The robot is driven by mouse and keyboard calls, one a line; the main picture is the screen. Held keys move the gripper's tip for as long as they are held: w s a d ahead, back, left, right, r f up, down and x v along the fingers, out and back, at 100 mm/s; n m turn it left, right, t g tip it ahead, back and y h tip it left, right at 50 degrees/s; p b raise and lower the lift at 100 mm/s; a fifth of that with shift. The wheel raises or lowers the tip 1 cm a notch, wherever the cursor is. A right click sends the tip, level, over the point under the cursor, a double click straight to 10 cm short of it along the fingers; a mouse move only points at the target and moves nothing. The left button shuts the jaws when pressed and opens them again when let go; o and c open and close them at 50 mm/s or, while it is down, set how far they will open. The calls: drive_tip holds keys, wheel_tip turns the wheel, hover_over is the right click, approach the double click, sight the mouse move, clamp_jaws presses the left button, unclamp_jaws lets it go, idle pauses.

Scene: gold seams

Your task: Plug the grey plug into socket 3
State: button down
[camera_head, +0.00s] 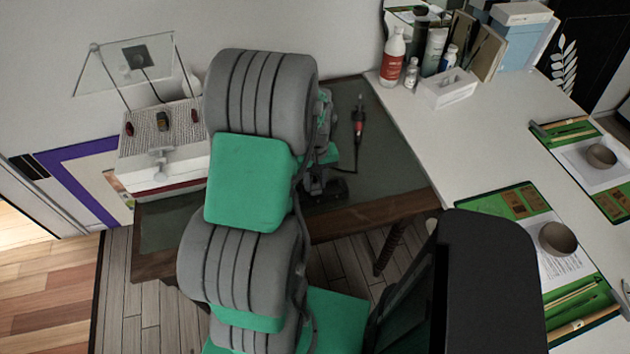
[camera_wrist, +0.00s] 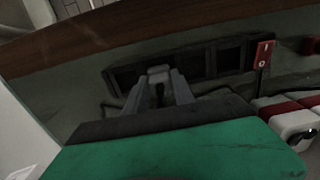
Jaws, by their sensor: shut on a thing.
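In the wrist view, my gripper (camera_wrist: 160,92) is shut on the grey plug (camera_wrist: 159,72), whose light grey top shows between the fingertips. Just beyond it lies a dark power strip (camera_wrist: 212,62) with square socket recesses. The plug overlaps the strip in this view; I cannot tell whether it touches it or sits in a socket. No socket numbers are readable, so I cannot tell which is socket 3. In the head view my arm covers most of the work area; the gripper and plug are not clear there.
A red switch (camera_wrist: 264,52) stands at the strip's right end. White plugs with red bands (camera_wrist: 287,117) lie at the right. In the head view, a red-and-black pen-like tool (camera_head: 359,122) lies on the dark green tabletop (camera_head: 390,160). A white slatted machine (camera_head: 160,150) stands left.

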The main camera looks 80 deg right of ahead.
drive_tip(key=shift+f, duration=0.4)
drive_tip(key=c, duration=1)
unclamp_jaws()
wheel_tip(320, 180, up, 8)
drive_tip(key=shift+f+b, duration=0.1)
drive_tip(key=shift+b, duration=0.5)
